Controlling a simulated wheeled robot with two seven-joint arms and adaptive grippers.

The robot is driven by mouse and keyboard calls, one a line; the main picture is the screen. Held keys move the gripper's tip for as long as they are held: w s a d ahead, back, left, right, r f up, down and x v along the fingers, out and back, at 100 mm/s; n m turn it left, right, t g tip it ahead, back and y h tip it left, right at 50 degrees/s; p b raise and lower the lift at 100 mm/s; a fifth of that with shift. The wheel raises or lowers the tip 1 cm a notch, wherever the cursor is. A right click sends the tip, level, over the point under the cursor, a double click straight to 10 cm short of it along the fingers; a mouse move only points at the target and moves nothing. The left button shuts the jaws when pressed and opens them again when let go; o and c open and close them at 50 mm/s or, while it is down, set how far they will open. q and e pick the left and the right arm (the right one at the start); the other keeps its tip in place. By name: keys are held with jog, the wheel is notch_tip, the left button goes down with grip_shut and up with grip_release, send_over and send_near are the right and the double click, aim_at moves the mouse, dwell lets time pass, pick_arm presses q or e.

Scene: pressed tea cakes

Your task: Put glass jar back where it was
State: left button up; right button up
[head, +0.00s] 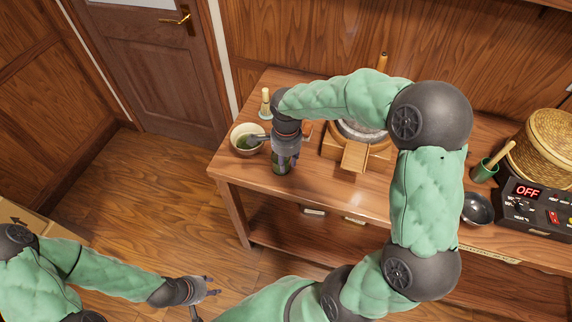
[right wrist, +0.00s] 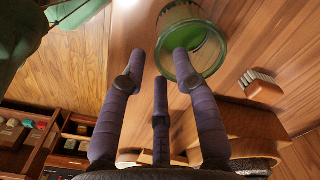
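My right gripper (head: 283,170) points down over the left end of the wooden table. Its three purple fingers (right wrist: 160,65) are spread and empty in the right wrist view. A round, clear vessel with a green rim (right wrist: 217,62), seemingly the glass jar, stands just beyond the fingertips, partly behind the right-hand finger. I cannot tell whether that finger touches it. In the head view, the gripper largely hides this spot. My left gripper (head: 204,292) is low at the bottom, over the floor, away from the table, with its fingers apart and empty.
A pale bowl with green contents (head: 247,138) and a whisk on a stand (head: 265,104) are left of my right gripper. A brush (right wrist: 263,88) lies nearby. A wooden mill-like piece (head: 354,157), dark bowl (head: 478,208), control box (head: 535,205) and basket (head: 545,145) stand to the right.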

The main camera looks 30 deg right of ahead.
notch_tip(320, 180, up, 8)
jog(key=p, duration=0.2)
jog(key=shift+f, duration=0.15)
